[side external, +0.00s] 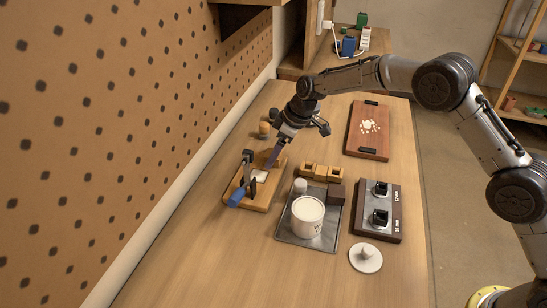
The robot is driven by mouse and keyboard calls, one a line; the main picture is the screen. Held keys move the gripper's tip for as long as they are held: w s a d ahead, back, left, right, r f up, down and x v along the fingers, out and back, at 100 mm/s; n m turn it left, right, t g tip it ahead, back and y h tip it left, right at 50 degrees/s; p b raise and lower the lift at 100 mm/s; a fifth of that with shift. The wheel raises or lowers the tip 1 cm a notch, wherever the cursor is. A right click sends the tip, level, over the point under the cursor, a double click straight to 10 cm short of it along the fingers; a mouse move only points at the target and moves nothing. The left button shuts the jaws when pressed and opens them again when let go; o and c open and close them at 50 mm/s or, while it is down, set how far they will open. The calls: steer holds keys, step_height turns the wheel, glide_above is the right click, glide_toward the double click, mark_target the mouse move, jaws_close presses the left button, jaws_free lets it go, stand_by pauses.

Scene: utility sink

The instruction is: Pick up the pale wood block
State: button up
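My gripper (276,155) points down over the far end of a wooden board (257,199) with a clamp on it. Its fingers are seen nearly edge-on, so their opening and anything between them cannot be made out. I cannot tell for sure which piece is the pale wood block. A row of small light-wood blocks (320,172) lies right of my gripper, at the far edge of the grey tray. A small light-wood piece (264,129) stands behind my gripper, near the wall. A small whitish piece (260,176) lies on the clamp board, just below the fingertips.
The clamp (247,181) with a blue handle (236,197) rises near my gripper. The grey tray (285,232) holds a white pot (307,217) and a dark brown block (336,192). A dark two-socket fixture (391,221) and white lid (366,258) stand right. The front table is clear.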

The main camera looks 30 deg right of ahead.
steer(key=c, duration=1.2)
steer(key=shift+c, duration=0.2)
